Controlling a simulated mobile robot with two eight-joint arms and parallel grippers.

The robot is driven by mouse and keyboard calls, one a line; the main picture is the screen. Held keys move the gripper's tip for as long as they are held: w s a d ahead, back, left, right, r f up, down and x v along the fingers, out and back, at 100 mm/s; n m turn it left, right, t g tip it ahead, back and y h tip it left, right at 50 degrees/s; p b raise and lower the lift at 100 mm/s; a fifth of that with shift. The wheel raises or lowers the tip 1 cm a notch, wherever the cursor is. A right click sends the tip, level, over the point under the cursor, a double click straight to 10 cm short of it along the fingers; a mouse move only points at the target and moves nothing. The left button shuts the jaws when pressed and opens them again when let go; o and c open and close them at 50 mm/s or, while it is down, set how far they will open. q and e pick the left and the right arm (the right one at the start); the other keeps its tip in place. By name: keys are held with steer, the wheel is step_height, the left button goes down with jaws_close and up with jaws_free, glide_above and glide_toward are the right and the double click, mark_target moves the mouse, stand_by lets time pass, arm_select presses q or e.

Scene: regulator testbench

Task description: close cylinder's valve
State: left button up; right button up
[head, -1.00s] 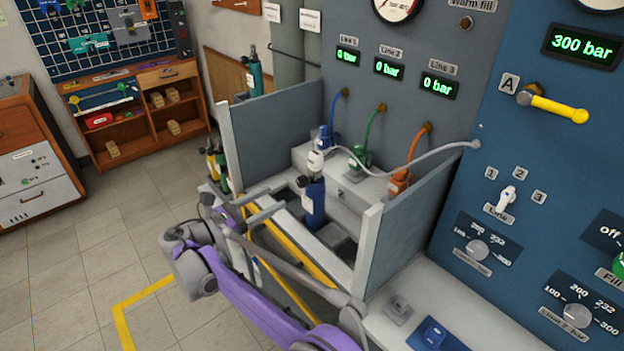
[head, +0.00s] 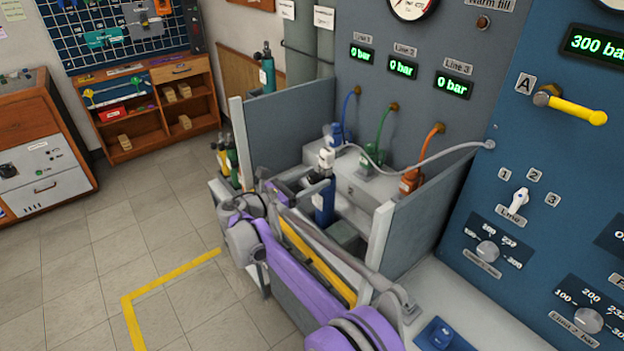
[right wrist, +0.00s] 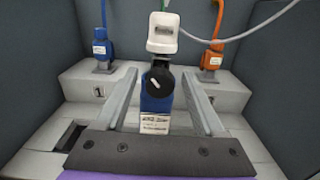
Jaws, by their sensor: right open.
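The blue cylinder (head: 324,202) stands upright in the grey bay, with a white fitting (head: 327,158) on top joined to a grey hose. In the right wrist view, the cylinder (right wrist: 156,104) is centred and shows a white label. Its round black valve knob (right wrist: 157,80) faces me, below the white fitting (right wrist: 163,32). My right gripper (right wrist: 160,88) is open, its two fingers on either side of the knob and cylinder body with gaps left and right. In the head view my right gripper (head: 302,190) is at the cylinder, partly hidden by my own arm. My left gripper is not in view.
Grey side panels (head: 405,233) flank the bay. Blue (head: 336,132), green (head: 367,160) and orange (head: 411,180) line connectors sit on the ledge behind the cylinder. Several other cylinders (head: 228,160) stand left of the bay. The floor at left is open.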

steer(key=shift+c, duration=0.2)
jaws_close()
steer(key=m+p, duration=0.1)
steer(key=m, duration=0.1)
steer(key=shift+r+m, duration=0.1)
steer(key=shift+m, duration=0.3)
steer(key=shift+m+p, duration=0.55)
steer(key=shift+m, duration=1.35)
steer(key=shift+o, duration=0.2)
jaws_free()
